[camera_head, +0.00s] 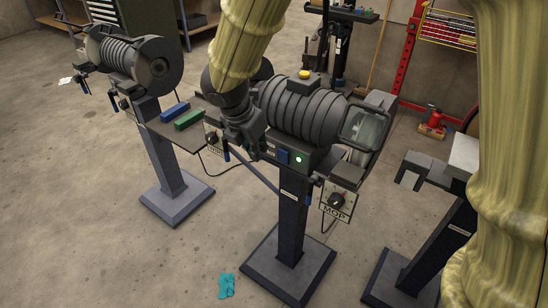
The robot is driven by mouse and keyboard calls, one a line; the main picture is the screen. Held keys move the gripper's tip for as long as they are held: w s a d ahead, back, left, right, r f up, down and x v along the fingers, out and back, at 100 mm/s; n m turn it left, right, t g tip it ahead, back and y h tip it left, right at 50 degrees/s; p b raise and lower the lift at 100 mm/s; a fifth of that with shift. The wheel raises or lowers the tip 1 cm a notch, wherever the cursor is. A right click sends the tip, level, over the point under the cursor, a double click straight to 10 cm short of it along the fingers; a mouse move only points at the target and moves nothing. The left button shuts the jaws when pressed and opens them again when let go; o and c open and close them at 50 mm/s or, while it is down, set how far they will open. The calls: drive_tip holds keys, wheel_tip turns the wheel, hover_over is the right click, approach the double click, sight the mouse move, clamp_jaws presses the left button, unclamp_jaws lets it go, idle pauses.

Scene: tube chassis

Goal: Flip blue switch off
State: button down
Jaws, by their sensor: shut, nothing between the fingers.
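The blue switch (283,157) is a small block on the front of the near bench grinder (301,112), just left of a lit green light (299,160). Whether the switch is on or off is too small to tell. My gripper (251,150) reaches down from above at the grinder's left front, just left of the blue switch. It is shut with nothing in it. It covers part of the grinder's left side. Whether its tips touch the grinder or the switch I cannot tell.
A yellow-topped button (305,74) is on top of the grinder. A dial plate (338,201) hangs at its lower right. A shelf with a blue block (174,112) and a green block (189,120) is at left. A second grinder (130,56) stands behind. A teal cloth (227,286) lies on the floor.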

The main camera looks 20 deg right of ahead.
sight(283, 157)
drive_tip(key=w+d+f, duration=0.4)
drive_tip(key=d+f, duration=0.2)
drive_tip(key=f, duration=0.3)
drive_tip(key=shift+w, duration=0.35)
drive_tip(key=shift+r, duration=0.1)
drive_tip(key=shift+r, duration=0.1)
